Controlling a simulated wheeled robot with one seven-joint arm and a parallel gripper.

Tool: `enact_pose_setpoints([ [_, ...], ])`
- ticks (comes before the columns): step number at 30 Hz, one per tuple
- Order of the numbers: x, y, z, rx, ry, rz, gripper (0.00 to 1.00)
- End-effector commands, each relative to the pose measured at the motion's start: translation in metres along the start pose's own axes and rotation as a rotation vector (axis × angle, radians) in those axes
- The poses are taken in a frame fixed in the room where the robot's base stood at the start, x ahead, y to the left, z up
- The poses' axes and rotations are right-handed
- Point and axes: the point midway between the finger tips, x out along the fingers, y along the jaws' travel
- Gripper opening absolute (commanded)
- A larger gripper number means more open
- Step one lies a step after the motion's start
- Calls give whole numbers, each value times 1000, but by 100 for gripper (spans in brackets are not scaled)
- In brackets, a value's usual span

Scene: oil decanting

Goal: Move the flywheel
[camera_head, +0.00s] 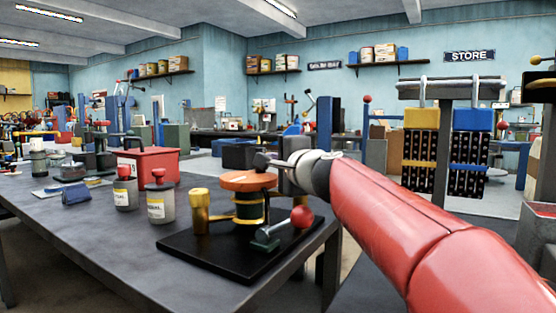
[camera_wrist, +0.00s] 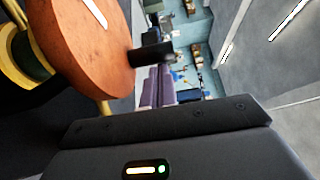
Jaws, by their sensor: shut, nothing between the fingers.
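The flywheel, an orange-brown disc (camera_head: 248,181), lies flat on top of a small machine with a brass-coloured ring and dark core, on a black base plate (camera_head: 220,250). In the wrist view the disc (camera_wrist: 85,45) fills the upper left, with a pale mark on its face. My gripper (camera_head: 264,161) is shut and empty at the disc's far right edge. In the wrist view, a short black block (camera_wrist: 151,55) meets the disc's rim; I cannot tell whether it is my fingers or part of the wheel. Whether my fingers touch the disc is unclear.
Two labelled jars (camera_head: 160,203) with red tops and a red box (camera_head: 148,163) are to the left on the dark table (camera_head: 90,230). A rack with yellow and blue-topped panels (camera_head: 420,150) stands to the right.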

Motion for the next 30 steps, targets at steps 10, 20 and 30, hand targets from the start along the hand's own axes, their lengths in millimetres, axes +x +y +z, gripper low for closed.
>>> enact_pose_setpoints([
  [10, 16, 0, -3, -1, -1, 0, 0],
  [20, 11, -2, -2, 0, 0, 0, 0],
  [30, -38, 1, -14, -3, 1, -3, 0],
])
